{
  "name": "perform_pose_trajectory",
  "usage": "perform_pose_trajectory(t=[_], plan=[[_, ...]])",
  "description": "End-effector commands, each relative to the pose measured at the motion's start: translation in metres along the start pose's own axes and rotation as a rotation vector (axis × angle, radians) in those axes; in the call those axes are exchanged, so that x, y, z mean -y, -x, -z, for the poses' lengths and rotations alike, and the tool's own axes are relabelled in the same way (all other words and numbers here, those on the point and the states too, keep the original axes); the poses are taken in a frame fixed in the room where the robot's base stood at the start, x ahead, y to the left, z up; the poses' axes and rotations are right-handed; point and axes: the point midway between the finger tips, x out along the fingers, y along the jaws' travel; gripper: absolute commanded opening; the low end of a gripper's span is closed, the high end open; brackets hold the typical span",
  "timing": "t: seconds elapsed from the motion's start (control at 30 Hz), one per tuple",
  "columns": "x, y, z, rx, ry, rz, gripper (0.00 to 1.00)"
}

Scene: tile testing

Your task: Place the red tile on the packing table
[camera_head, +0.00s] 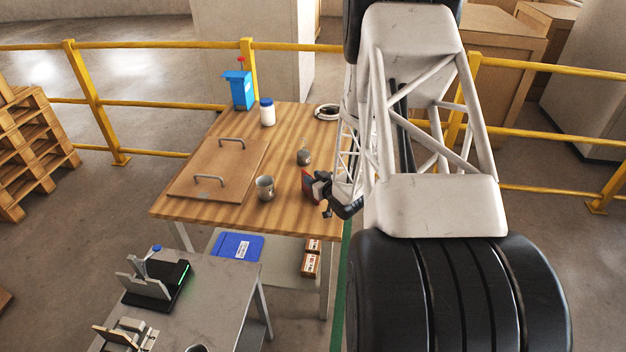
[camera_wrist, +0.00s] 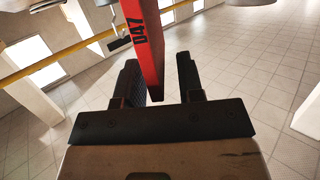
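The red tile (camera_wrist: 148,45), marked with black characters, reaches down between the fingers of my gripper (camera_wrist: 160,82) in the wrist view. It lies close to the left finger, and a strip of floor shows between it and the right finger. In the head view, the red tile (camera_head: 307,184) is upright at the right edge of the wooden table (camera_head: 190,216), just left of my gripper (camera_head: 318,187). Whether the tile touches the tabletop is hidden. I cannot tell from the pictures which table is the packing table.
A metal mug (camera_head: 265,188), a small pot (camera_head: 303,157) and a board with handles (camera_head: 218,168) are on the wooden table. A white bottle (camera_head: 267,115) and blue device (camera_head: 241,91) stand at its back. A grey table (camera_head: 228,296) with equipment is in front.

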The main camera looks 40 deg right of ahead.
Motion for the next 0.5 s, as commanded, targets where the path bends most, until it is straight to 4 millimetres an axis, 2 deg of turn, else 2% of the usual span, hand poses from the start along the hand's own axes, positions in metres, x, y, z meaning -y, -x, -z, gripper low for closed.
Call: perform_pose_trajectory(t=[0.27,0.5], plan=[[-0.001,0.031,0.0,0.0,0.0,-0.002,0.35],[-0.001,0.07,0.0,0.0,0.0,-0.003,0.35]])
